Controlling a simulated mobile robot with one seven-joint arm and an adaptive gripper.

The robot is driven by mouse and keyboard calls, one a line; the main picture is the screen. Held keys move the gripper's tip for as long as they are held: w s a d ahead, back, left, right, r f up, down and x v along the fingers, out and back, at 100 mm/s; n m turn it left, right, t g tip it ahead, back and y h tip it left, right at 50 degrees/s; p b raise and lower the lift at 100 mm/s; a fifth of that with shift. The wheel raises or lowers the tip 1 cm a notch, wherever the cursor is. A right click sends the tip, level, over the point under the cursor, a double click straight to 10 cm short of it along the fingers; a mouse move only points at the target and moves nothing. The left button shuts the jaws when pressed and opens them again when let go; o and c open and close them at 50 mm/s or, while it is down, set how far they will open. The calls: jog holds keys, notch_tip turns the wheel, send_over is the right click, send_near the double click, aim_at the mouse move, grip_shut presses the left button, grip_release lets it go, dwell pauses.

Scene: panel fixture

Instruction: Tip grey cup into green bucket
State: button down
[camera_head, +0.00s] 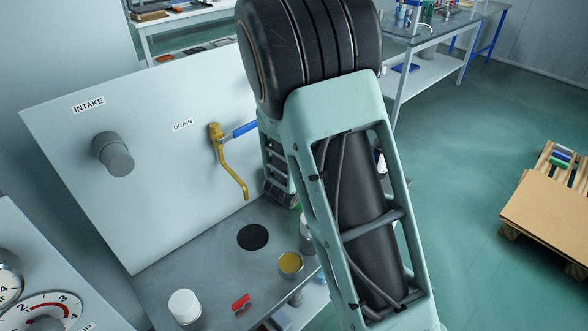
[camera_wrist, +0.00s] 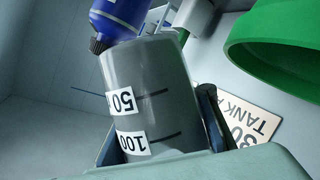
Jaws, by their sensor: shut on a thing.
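The grey cup (camera_wrist: 150,85) fills the middle of the wrist view, with white "50" and "100" labels and dark level lines on its side. My gripper (camera_wrist: 160,112) is shut on it, with a dark finger on either side. The cup's contents are not visible. A green bucket (camera_wrist: 285,45) shows in part at the upper right of the wrist view, apart from the cup, its rim facing down-left in the picture. In the head view my arm hides the gripper and the held cup, and the bucket cannot be clearly made out.
A blue object with a dark cap (camera_wrist: 120,20) overlaps the cup's upper end in the wrist view. The bench holds a white-topped jar (camera_head: 184,306), red item (camera_head: 241,303) and yellow-topped can (camera_head: 290,264).

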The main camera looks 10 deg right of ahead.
jog(key=shift+r+n+h+p, duration=0.55)
jog(key=shift+r+n, duration=0.2)
jog(key=shift+n, duration=0.25)
dwell(0.8)
jog(key=shift+f+n+h+b, duration=0.3)
jog(key=shift+f+n+b, duration=0.1)
jog(key=shift+n, duration=0.35)
jog(key=shift+f+n+h+b, duration=0.25)
jog(key=shift+n+b, duration=0.15)
jog(key=shift+n, duration=0.35)
dwell(2.4)
jog(key=shift+w+a+r+n+p, duration=0.2)
jog(key=shift+a+r+n+p, duration=0.2)
jog(key=shift+r+p, duration=0.35)
jog(key=shift+w+a+r+n+p, duration=0.15)
jog(key=shift+a+r+n+p, duration=0.25)
jog(key=shift+p, duration=0.55)
jog(key=shift+r+h+p, duration=0.3)
jog(key=shift+p, duration=0.05)
